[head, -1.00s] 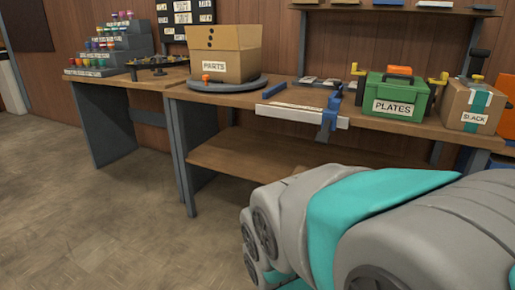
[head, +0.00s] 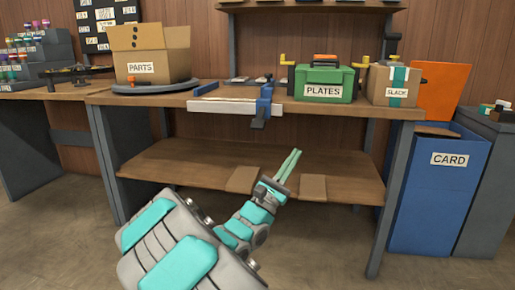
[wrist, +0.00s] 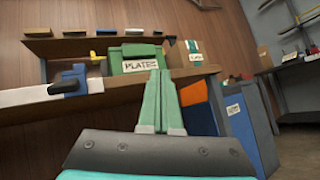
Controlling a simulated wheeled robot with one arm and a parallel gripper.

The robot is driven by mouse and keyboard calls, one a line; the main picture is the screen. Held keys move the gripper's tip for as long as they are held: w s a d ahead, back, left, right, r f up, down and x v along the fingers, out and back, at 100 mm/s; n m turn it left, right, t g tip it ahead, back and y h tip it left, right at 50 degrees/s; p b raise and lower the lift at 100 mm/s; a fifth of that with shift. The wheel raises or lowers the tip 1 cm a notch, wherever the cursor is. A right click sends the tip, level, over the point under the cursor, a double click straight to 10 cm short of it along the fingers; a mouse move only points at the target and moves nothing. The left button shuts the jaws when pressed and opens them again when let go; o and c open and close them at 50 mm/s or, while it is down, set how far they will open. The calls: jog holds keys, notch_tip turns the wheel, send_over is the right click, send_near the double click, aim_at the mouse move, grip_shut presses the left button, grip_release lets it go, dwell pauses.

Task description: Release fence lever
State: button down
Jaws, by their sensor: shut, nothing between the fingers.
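The fence (head: 235,106) is a long white bar along the front edge of the workbench, with a blue clamp at its right end. The lever (head: 259,118) is a dark piece hanging at that blue clamp, below the bench's front edge. In the wrist view the lever (wrist: 64,86) is at the left, with the white fence (wrist: 30,96) beside it. My gripper (head: 293,156) is shut and empty, in front of the bench, lower than the lever and to its right. In the wrist view its green fingers (wrist: 161,98) lie together, pointing toward the bench.
A green PLATES box (head: 323,82) and a SLACK carton (head: 393,86) stand right of the fence. A PARTS box (head: 148,63) sits on a round turntable at left. A lower shelf (head: 200,165) lies under the bench. A blue CARD bin (head: 440,195) stands at right.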

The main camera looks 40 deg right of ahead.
jog(key=w+a+f+n+t+y, duration=0.1)
jog(key=w+f+n+t+y, duration=0.2)
jog(key=w+f+n+t, duration=0.1)
jog(key=w+a+f+n+t+y+b, duration=0.1)
jog(key=w+a+f+n+t+y, duration=0.1)
jog(key=w+n+t, duration=0.5)
notch_tip(320, 180, down, 3)
jog(key=w+t+y, duration=0.1)
jog(key=w+t, duration=0.1)
jog(key=shift+a+t, duration=0.2)
jog(key=shift+t, duration=0.2)
jog(key=shift+r, duration=0.15)
jog(key=b, duration=0.2)
send_near(260, 118)
jog(key=shift+w+d+r, duration=0.25)
jog(key=shift+w+d, duration=0.5)
jog(key=shift+d, duration=0.1)
jog(key=shift+w+d+r, duration=0.25)
jog(key=shift+w+d, duration=0.45)
jog(key=shift+d, duration=0.15)
jog(key=shift+r, duration=0.1)
jog(key=shift+s+a+r+g+p, duration=0.2)
jog(key=shift+r+g+p, duration=0.2)
jog(key=shift+p, duration=0.4)
